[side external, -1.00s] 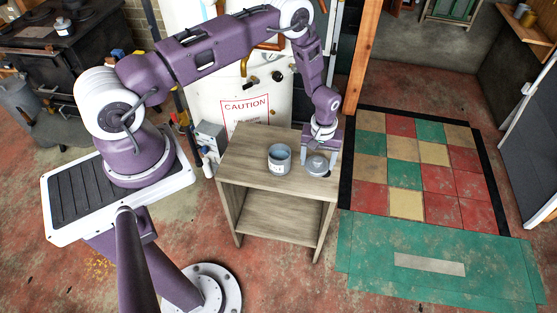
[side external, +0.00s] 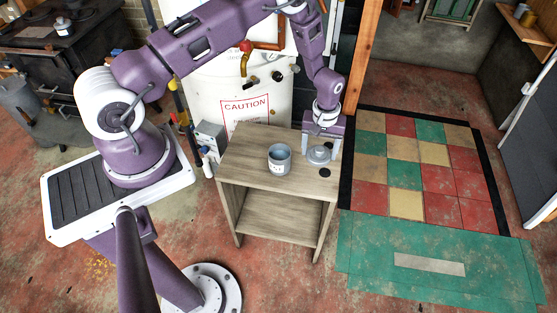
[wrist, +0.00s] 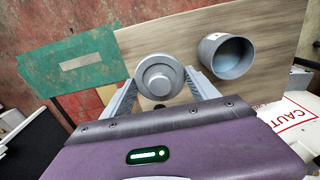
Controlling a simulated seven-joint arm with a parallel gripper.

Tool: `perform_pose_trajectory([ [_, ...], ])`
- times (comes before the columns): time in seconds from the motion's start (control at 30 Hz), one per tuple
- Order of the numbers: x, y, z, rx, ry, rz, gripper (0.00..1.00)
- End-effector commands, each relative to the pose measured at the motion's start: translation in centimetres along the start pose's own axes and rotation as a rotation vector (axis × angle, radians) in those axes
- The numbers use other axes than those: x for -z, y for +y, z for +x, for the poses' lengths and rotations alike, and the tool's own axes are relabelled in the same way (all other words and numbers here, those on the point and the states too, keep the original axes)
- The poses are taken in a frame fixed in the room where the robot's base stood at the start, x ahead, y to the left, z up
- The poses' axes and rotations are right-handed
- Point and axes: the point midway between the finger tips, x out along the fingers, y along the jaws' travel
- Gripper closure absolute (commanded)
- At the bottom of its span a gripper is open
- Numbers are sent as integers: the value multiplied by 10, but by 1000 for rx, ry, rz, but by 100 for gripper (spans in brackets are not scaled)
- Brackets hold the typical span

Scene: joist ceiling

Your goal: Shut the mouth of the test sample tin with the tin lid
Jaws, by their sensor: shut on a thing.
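The test sample tin (side external: 279,160) is a grey, open-mouthed can standing upright on the small wooden table. In the wrist view the tin (wrist: 229,55) shows its empty-looking inside, to the right of the lid. The tin lid (side external: 319,155) is a round grey disc with a raised knob. My gripper (side external: 321,147) is shut on the lid and holds it to the right of the tin, apart from it. In the wrist view the lid (wrist: 160,72) sits between the two fingers.
The wooden table (side external: 250,162) has clear top around the tin. A small black disc (side external: 324,173) lies on it near its right edge. A white tank (side external: 240,85) with a caution sign stands behind the table.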

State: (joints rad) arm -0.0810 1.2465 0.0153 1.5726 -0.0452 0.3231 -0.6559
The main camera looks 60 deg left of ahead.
Motion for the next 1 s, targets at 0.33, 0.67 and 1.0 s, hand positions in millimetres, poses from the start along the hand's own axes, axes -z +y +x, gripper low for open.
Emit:
perform_pose_trajectory([
  [0.33, 9, -62, -31, 4, 2, -73, 80],
  [0.67, 0, -121, -63, 0, 0, -132, 80],
  [1.0, 0, -120, -56, 0, -1, -131, 80],
])
